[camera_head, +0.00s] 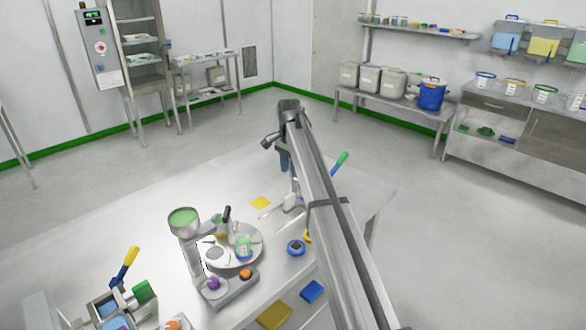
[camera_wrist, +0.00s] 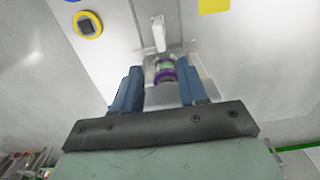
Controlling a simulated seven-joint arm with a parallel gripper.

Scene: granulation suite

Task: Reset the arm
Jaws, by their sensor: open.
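My gripper (camera_head: 285,168) hangs from the end of my arm above the right part of the white table (camera_head: 170,215). In the wrist view my gripper (camera_wrist: 160,72) shows two blue fingers standing apart. A small round thing with a purple and green ring (camera_wrist: 163,73) shows in the gap between them, on or in front of a pale fixture (camera_wrist: 158,35). I cannot tell how far below the fingertips it lies. In the head view a small white object (camera_head: 292,201) is near the fingers, partly hidden by my arm.
A yellow-rimmed round device (camera_wrist: 88,24) shows in the wrist view. The floor behind the table is clear.

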